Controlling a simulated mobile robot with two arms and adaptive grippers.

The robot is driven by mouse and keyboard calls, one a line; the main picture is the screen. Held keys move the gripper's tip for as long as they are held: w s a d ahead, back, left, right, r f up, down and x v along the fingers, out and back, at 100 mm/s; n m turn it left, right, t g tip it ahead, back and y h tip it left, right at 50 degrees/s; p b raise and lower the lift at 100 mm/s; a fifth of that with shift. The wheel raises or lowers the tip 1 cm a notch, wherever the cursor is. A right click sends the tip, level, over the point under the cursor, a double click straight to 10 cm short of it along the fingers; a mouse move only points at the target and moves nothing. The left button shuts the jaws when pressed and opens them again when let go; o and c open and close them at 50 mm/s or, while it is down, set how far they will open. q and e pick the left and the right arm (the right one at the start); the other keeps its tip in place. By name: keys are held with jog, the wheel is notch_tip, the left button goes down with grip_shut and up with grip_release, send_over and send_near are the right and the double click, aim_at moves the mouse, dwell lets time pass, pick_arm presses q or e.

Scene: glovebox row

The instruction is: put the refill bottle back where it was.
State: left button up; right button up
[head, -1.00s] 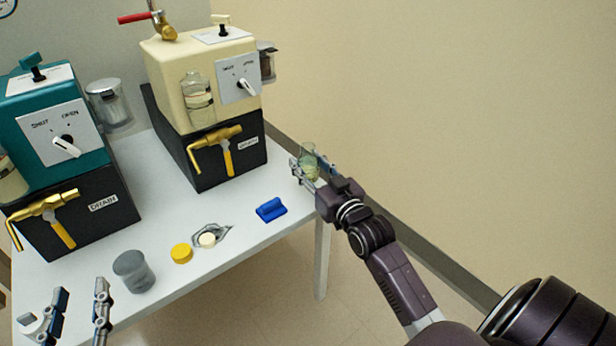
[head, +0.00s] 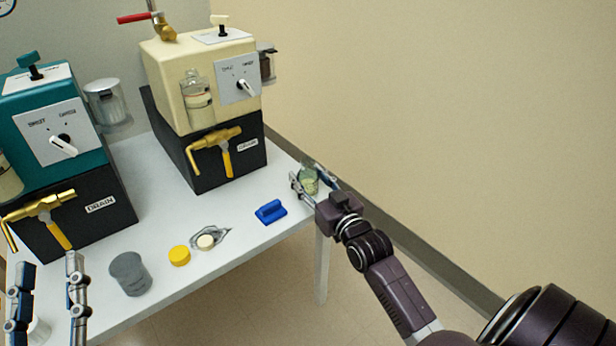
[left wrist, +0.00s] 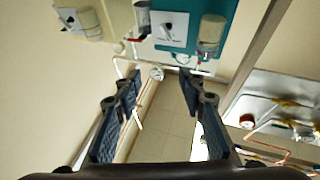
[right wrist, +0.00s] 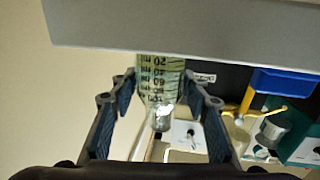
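The refill bottle (head: 308,182) is a clear bottle with pale green contents. It is at the right end of the white table (head: 235,190). My right gripper (head: 311,182) has its fingers on either side of it. In the right wrist view, dark graduation marks show on the bottle (right wrist: 160,75) between the fingertips, and the table edge hides its base. I cannot tell whether the base touches the table. My left gripper (head: 48,285) is open and empty at the front left; the left wrist view also shows its fingers wide apart.
A cream box unit (head: 205,75) and a teal one (head: 55,140), both on black bases with brass drain taps, stand behind. A blue block (head: 270,211), a silver dish (head: 222,237), a yellow cap (head: 180,256) and a grey cup (head: 130,274) lie along the front.

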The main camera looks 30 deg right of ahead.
aim_at(313, 183)
jog(key=shift+o, duration=1.2)
jog(key=shift+r, duration=0.2)
jog(key=shift+s, duration=0.25)
jog(key=s, duration=0.1)
jog(key=s+p, duration=0.1)
jog(key=s, duration=0.3)
jog(key=shift+a+p, duration=0.3)
jog(key=s+p, duration=0.1)
jog(key=s, duration=0.5)
pick_arm(q)
notch_tip(313, 183, down, 14)
jog(key=a+g+y, duration=0.1)
jog(key=g+y, duration=0.1)
jog(key=g, duration=0.5)
jog(key=shift+a+y, duration=0.3)
jog(key=shift+a, duration=0.1)
pick_arm(e)
jog(key=s+a+n+g+y, duration=0.1)
jog(key=a+n+y, duration=0.1)
jog(key=a, duration=0.9)
jog(key=s+a+r+n+g+y, duration=0.1)
jog(key=s+a+g+y, duration=0.1)
jog(key=a, duration=1)
jog(key=shift+s+r+n+y, duration=0.15)
jog(key=shift+s+n+y, duration=0.1)
jog(key=shift+n+y, duration=0.2)
